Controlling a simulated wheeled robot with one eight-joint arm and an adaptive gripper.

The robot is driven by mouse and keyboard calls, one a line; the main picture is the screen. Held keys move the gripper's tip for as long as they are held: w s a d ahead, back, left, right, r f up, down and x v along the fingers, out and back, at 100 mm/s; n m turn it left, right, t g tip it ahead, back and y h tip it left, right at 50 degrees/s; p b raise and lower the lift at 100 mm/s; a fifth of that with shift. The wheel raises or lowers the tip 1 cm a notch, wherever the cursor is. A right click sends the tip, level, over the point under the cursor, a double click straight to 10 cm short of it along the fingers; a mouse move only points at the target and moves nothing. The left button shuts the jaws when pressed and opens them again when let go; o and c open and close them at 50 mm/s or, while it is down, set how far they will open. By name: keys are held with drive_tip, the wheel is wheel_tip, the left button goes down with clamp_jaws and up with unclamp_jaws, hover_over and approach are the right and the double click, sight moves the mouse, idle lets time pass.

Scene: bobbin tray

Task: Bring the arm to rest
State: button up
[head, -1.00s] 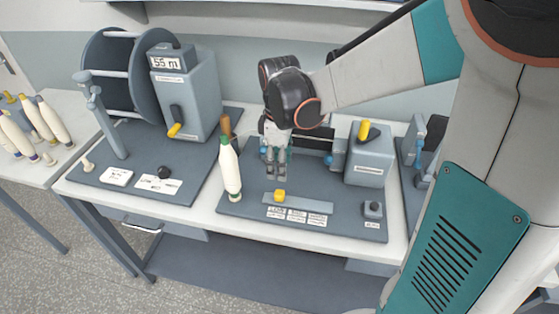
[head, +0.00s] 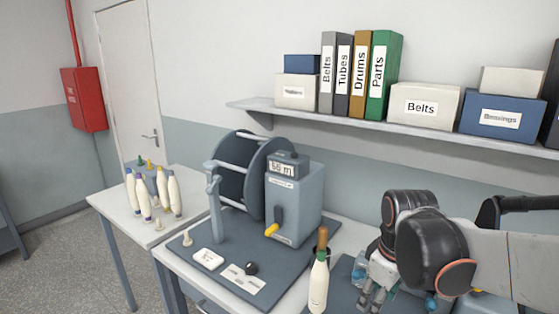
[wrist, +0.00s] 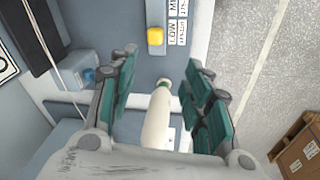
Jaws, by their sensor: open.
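My gripper (head: 372,300) hangs open and empty over the grey bench plate, at the lower right of the head view. A white bobbin with a green neck (head: 318,284) stands upright just left of it, apart from the fingers. In the wrist view, my open fingers (wrist: 160,60) frame the bobbin (wrist: 158,118) in the picture, with gaps on both sides.
A grey winding machine (head: 296,205) with a yellow-handled lever stands left. A side table (head: 112,203) holds several bobbins. A shelf (head: 350,127) with binders and boxes runs above. In the wrist view, a yellow button (wrist: 155,36) lies beyond my fingers, and a cardboard box (wrist: 298,148) is on the floor.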

drive_tip(key=s+a+r+m+t+b, duration=0.1)
drive_tip(key=s+a+m+t+b, duration=0.1)
drive_tip(key=s+m+t, duration=0.3)
drive_tip(key=shift+s+r+m, duration=0.4)
drive_tip(key=shift+s+m, duration=1.1)
drive_tip(key=shift+s, duration=1)
idle(0.9)
